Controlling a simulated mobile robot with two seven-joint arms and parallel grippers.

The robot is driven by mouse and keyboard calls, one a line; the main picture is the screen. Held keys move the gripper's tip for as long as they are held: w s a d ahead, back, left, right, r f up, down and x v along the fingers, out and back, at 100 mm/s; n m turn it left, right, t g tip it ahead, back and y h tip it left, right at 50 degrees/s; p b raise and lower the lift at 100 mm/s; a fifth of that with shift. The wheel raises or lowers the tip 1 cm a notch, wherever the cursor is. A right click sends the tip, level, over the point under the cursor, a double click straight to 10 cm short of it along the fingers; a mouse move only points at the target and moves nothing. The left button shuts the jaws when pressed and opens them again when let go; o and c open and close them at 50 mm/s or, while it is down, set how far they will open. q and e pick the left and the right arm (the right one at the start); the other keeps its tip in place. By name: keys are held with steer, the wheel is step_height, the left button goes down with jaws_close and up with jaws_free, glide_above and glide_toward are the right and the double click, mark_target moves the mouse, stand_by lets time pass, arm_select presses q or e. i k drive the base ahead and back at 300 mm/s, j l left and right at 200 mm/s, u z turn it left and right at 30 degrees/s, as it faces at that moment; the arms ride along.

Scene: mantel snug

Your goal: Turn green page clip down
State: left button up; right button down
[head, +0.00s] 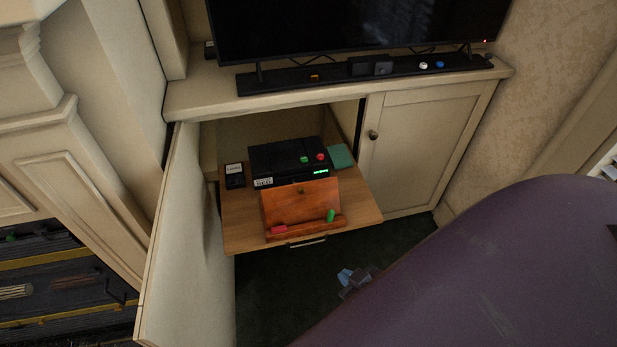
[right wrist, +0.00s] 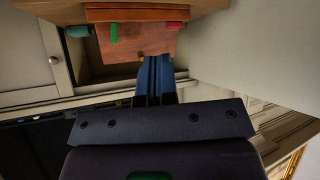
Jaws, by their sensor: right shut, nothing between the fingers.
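The reddish-brown wooden book stand (head: 300,203) stands on the wooden pull-out shelf. The green page clip (head: 331,216) is at the right of its front ledge and stands up against the board. The red clip (head: 279,229) lies flat at the left of the ledge. My right gripper (head: 345,275) is below and in front of the shelf, apart from the stand. In the right wrist view, which is upside down, its blue fingers (right wrist: 154,62) are together and empty, near the board; the green clip (right wrist: 113,33) also shows there. My left gripper is out of view.
The wooden shelf (head: 368,206) also bears a black box (head: 287,158) with red and green buttons, a small dark device (head: 234,176) and a teal item (head: 340,156). The open cabinet door (head: 185,250) stands at left. Dark carpet (head: 265,290) lies below.

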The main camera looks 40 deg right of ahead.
mark_target(329, 218)
steer(key=l, duration=0.25)
steer(key=k+l+z, duration=0.15)
steer(key=l+z, duration=0.15)
steer(key=z, duration=0.15)
steer(key=l+z, duration=0.1)
steer(key=z, duration=0.2)
